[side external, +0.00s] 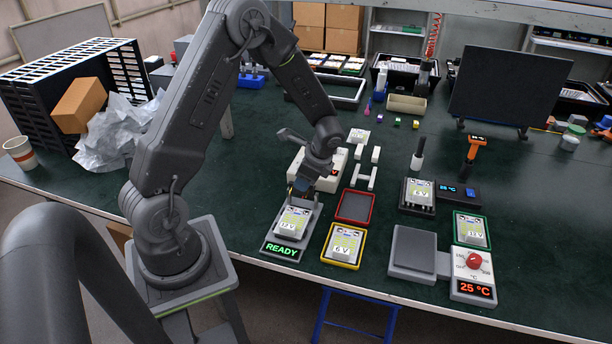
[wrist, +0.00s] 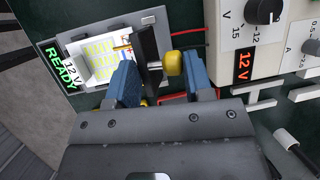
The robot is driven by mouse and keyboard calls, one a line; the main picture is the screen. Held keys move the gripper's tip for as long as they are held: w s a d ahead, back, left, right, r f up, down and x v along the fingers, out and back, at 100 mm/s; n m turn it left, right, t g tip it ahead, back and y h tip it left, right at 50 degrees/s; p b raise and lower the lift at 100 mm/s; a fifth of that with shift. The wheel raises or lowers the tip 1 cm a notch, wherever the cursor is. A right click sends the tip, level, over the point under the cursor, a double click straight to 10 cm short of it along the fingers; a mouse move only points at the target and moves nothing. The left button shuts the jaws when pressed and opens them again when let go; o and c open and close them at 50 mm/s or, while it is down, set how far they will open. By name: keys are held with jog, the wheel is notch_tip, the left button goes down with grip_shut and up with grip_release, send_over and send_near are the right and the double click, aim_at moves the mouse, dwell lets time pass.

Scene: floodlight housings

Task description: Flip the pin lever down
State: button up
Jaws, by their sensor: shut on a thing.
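The test fixture (side external: 285,245) has a lit READY display and holds a floodlight housing (side external: 292,222) labelled 12 V. In the wrist view the same housing (wrist: 100,50) shows its yellow-green LED pads. The pin lever (wrist: 148,50) is a dark bar with a yellow knob (wrist: 173,63), beside the housing. My gripper (wrist: 161,66) has its blue fingers on either side of the lever and knob, shut on it. In the side view my gripper (side external: 303,190) is low over the fixture's back end and hides the lever. I cannot tell whether the pins touch the pads.
A white power supply (wrist: 245,65) reading 12 V stands close beside my gripper. A red-rimmed tray (side external: 356,206) is empty; a yellow-rimmed tray (side external: 343,262) holds a 6 V housing. A grey plate with a red-knob 25 °C unit (side external: 473,275) stands to the right.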

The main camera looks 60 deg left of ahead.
aim_at(297, 191)
jog(key=shift+s+d+t+y, duration=0.4)
jog(key=shift+d+t+y, duration=0.2)
jog(key=shift+t+y, duration=0.2)
jog(key=shift+s+d+f+n+t+y, duration=0.3)
jog(key=shift+s+d+n+t+y, duration=0.25)
jog(key=shift+t+y, duration=0.45)
jog(key=shift+s+d+f+n+t+y, duration=0.15)
jog(key=shift+s+d+f+t+y, duration=0.1)
jog(key=shift+t+y, duration=0.25)
jog(key=shift+s+d+f+n+t+y, duration=0.1)
jog(key=shift+s+d+f+t+y, duration=0.15)
jog(key=shift+y, duration=0.45)
jog(key=shift+s+d+f+n+t+y, duration=0.15)
jog(key=shift+s+f+n+t+y, duration=0.1)
jog(key=shift+t+y, duration=0.2)
jog(key=shift+s+d+f+n+t+y, duration=0.1)
jog(key=shift+f+n+t+y, duration=0.15)
jog(key=shift+y, duration=0.3)
